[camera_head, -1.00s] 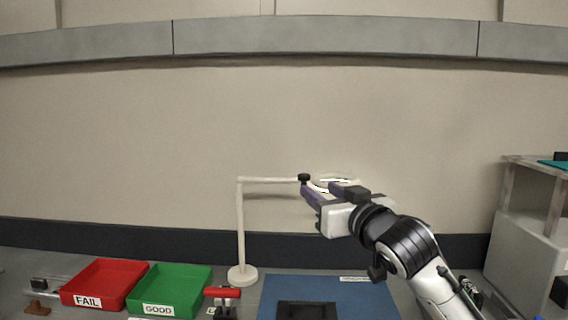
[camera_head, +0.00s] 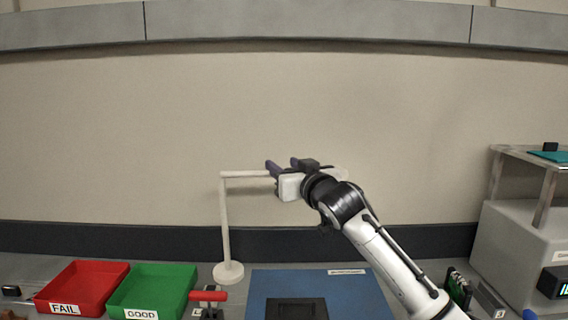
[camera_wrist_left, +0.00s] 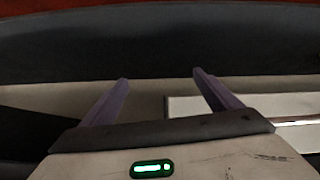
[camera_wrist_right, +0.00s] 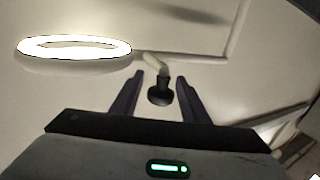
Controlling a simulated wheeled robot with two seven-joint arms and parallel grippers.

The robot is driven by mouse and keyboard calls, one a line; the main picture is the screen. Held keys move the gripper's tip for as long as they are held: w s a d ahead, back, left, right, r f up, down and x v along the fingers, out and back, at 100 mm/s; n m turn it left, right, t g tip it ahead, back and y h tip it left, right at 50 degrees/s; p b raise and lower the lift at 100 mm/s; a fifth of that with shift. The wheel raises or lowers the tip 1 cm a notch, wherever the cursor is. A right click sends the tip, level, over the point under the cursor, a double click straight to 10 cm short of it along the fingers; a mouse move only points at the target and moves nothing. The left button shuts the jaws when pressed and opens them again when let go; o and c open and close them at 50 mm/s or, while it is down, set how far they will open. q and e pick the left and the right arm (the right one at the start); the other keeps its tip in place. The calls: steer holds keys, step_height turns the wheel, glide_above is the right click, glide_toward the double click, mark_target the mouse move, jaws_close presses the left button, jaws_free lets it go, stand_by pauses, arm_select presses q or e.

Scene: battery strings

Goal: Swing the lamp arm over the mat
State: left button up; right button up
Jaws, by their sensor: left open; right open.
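The white lamp stands left of the blue mat (camera_head: 345,290), its upright post (camera_head: 225,222) on a round base and its arm (camera_head: 245,174) reaching right. The lit ring head (camera_wrist_right: 75,47) shows in the right wrist view; my right gripper mostly hides it in the head view. My right gripper (camera_head: 283,165) is open at the arm's far end. In the right wrist view, the black knob (camera_wrist_right: 160,92) sits between its spread fingers, with no clear grip on it. My left gripper (camera_wrist_left: 160,77) is open and empty in its wrist view, outside the head view.
A red FAIL tray (camera_head: 83,287) and a green GOOD tray (camera_head: 152,291) stand at left. A red-handled tool (camera_head: 208,296) lies beside the mat, and a dark fixture (camera_head: 297,309) rests on it. Grey equipment (camera_head: 520,245) stands at right. Wall behind is bare.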

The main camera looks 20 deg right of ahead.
arm_select(q)
steer(key=shift+w+r, duration=0.3)
steer(key=shift+w, duration=0.15)
arm_select(e)
steer(key=shift+w, duration=0.3)
steer(key=shift+c, duration=0.3)
